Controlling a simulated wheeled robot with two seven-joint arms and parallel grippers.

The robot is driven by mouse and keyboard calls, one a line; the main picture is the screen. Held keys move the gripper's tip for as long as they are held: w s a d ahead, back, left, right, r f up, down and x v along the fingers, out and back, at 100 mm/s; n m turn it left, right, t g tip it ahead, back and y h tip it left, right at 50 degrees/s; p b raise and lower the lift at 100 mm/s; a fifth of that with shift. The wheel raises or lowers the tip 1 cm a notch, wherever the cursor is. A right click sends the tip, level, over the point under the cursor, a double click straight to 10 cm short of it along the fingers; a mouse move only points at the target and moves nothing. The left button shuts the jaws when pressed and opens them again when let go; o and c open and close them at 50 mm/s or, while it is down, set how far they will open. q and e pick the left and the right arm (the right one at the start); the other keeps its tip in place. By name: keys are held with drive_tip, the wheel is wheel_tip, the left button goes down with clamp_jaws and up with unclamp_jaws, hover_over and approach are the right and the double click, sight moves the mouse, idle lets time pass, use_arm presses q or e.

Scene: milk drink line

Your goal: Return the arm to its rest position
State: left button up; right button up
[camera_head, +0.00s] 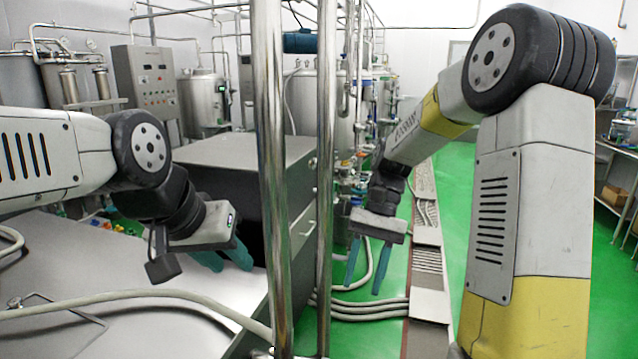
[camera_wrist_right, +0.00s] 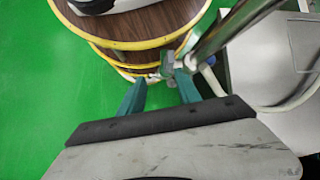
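My left gripper (camera_head: 231,269) hangs over the grey metal tabletop at the left in the head view. Its two teal fingers stand apart with nothing between them. My right gripper (camera_head: 362,290) points down in the middle of the head view, over the green floor and right of the chrome poles. Its teal fingers are spread and empty. In the right wrist view its fingers (camera_wrist_right: 160,84) are also apart, with no object held between them.
Two vertical chrome poles (camera_head: 276,200) stand between my grippers. The metal tabletop (camera_head: 140,262) lies under my left arm, with a dark grey cabinet (camera_head: 235,165) behind. Pale hoses (camera_head: 365,308) run low near the right gripper. Green floor (camera_head: 455,190) is clear beyond.

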drive_tip(key=s+d+r+n+t+h, duration=0.1)
drive_tip(key=s+d+r+n+t, duration=0.1)
drive_tip(key=s+d+r+t, duration=0.3)
drive_tip(key=shift+s+d+r+t, duration=0.2)
drive_tip(key=shift+s+r+t, duration=1.85)
drive_tip(key=shift+r+t, duration=1.05)
